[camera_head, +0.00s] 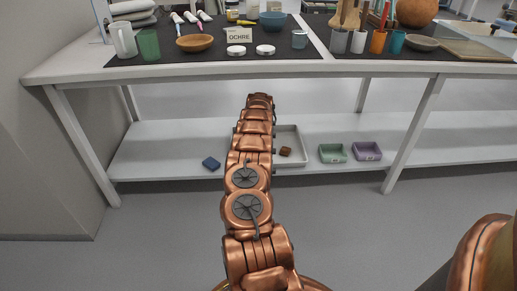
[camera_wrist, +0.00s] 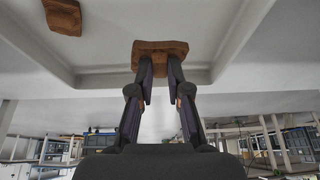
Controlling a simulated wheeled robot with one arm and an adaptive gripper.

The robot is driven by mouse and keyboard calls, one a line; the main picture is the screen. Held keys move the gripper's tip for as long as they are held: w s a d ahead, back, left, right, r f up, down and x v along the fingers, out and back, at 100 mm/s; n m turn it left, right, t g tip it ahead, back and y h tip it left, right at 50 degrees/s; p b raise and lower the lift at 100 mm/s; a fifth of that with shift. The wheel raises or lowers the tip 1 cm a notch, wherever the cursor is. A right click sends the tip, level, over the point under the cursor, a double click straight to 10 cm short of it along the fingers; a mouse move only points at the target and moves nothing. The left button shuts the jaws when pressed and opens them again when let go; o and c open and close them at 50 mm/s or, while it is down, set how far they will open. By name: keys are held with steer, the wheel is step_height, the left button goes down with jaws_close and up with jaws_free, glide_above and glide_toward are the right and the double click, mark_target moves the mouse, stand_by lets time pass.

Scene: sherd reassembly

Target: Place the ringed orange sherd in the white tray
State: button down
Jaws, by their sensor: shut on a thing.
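In the wrist view my gripper (camera_wrist: 160,68) is shut on an orange-brown sherd (camera_wrist: 160,47), pinched between its two fingertips. The held sherd appears over the inside of the white tray (camera_wrist: 100,78), close to one wall. Whether it touches the tray floor I cannot tell. No ring mark can be made out on it. A second brown sherd (camera_wrist: 62,15) lies in the tray apart from it. In the head view the white tray (camera_head: 294,136) is on the lower shelf, partly behind my arm, with a brown sherd (camera_head: 285,151) in it. There my gripper and the held sherd are hidden.
The lower shelf (camera_head: 150,145) also holds a dark blue block (camera_head: 211,163) left of my arm, and a green tray (camera_head: 333,153) and a purple tray (camera_head: 367,151) to the right. The tabletop (camera_head: 190,69) stands above, crowded with pots and tools. Table legs flank the shelf.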

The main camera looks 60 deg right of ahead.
steer(key=f, duration=0.2)
steer(key=f+b, duration=0.1)
steer(key=f, duration=0.1)
steer(key=shift+s+d, duration=0.25)
steer(key=shift+s, duration=0.05)
steer(key=shift+f+b, duration=0.85)
steer(key=shift+f, duration=1.05)
steer(key=shift+f, duration=0.1)
steer(key=c, duration=1.1)
jaws_free()
steer(key=shift+p+v, duration=0.45)
steer(key=shift+v, duration=0.65)
steer(key=shift+p+v, duration=0.3)
steer(key=shift+v, duration=0.5)
steer(key=shift+p+v, duration=1.4)
steer(key=shift+v, duration=2.8)
